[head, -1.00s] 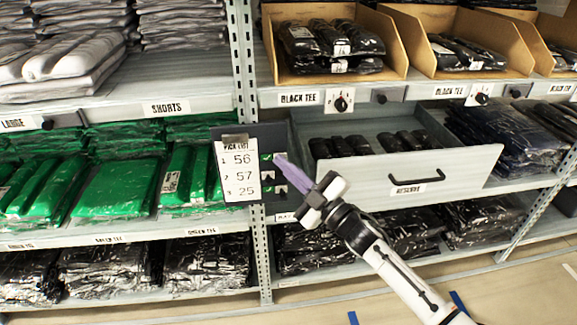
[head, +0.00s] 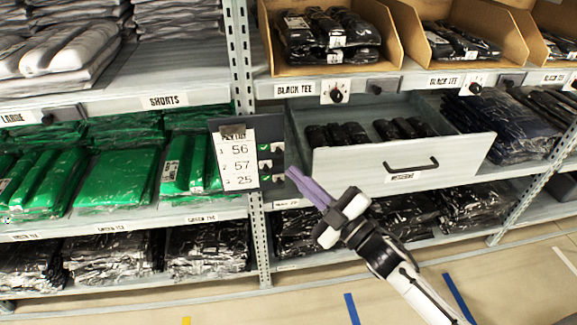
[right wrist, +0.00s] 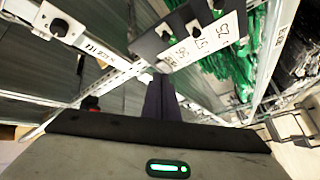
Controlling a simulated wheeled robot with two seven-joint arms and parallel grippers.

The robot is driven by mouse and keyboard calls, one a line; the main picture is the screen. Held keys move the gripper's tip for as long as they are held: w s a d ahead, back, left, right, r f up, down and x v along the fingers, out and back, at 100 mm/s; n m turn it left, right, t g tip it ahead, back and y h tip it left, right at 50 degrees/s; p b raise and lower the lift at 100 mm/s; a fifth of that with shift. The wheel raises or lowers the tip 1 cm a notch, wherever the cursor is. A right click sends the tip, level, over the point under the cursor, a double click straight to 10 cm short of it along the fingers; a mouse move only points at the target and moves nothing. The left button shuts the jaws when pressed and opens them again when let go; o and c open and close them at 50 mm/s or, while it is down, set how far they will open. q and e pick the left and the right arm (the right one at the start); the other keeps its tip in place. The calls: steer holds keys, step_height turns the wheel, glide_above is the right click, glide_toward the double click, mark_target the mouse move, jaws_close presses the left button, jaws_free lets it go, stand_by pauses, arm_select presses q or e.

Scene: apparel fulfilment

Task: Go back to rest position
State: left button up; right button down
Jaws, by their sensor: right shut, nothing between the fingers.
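My right gripper (head: 293,174) is in front of the shelf rack in the head view, its purple fingers together and empty. It points up and left, just right of and below the pick list board (head: 238,158). In the right wrist view the shut dark fingers (right wrist: 161,98) show at the middle, below the board (right wrist: 195,38). A gap shows between the fingers and the board in the head view. My left gripper is in neither view.
An open grey drawer (head: 440,160) with black packs juts out just right of my right gripper. Shelves with green packs (head: 118,180) and cardboard bins (head: 395,50) of black tees surround it. The floor (head: 310,308) in front is clear, with blue tape strips.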

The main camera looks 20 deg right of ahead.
steer(key=shift+s, duration=0.2)
arm_select(q)
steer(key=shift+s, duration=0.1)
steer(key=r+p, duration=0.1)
steer(key=p, duration=0.2)
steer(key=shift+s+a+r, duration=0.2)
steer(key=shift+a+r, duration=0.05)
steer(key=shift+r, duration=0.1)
arm_select(e)
steer(key=s+a+f+m+g+h, duration=0.2)
steer(key=s+f+m+g, duration=0.3)
steer(key=s+f, duration=0.6)
steer(key=s+a+f+m+g+h, duration=0.3)
steer(key=s+f+m+g, duration=0.2)
steer(key=s+f, duration=0.5)
steer(key=s+m, duration=0.2)
steer(key=s, duration=0.1)
steer(key=shift+s+f+h, duration=0.35)
steer(key=shift+h, duration=0.05)
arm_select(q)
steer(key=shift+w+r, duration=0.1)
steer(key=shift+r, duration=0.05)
